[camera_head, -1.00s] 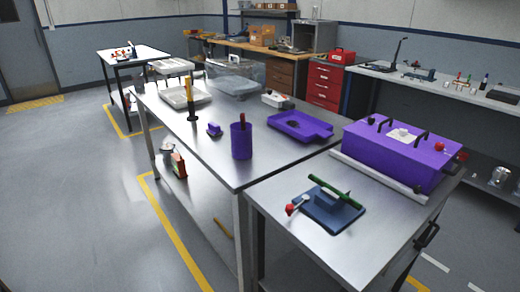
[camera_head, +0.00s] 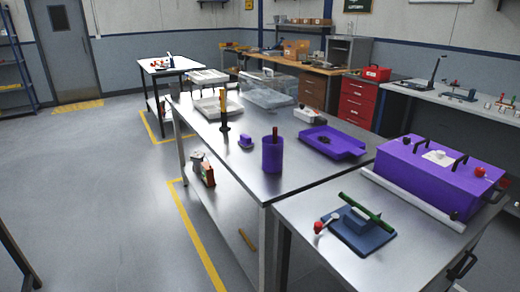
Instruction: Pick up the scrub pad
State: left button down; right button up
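I cannot say for certain which item is the scrub pad. A small purple block (camera_head: 246,141) lies on the long steel table (camera_head: 238,172), left of a purple cylindrical holder (camera_head: 272,155) with a red-topped item standing in it. Small items (camera_head: 204,169), one of them orange-red and green, sit on the table's lower shelf; they are too small to make out. Neither of my grippers is in view.
A nearer steel table (camera_head: 303,212) carries a blue fixture (camera_head: 358,233) with a green bar and a large purple box (camera_head: 438,172). A purple tray (camera_head: 332,142) lies behind the holder. The floor (camera_head: 100,200) on the left is open.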

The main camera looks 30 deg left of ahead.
aim_at(245, 141)
jog(key=i+j+z, duration=0.3)
jog(key=j, duration=0.65)
jog(key=i+j+z, duration=0.1)
jog(key=j+z, duration=0.2)
jog(key=j, duration=0.6)
jog(key=i+j+z, duration=0.1)
jog(key=j+z, duration=0.15)
jog(key=j, duration=0.75)
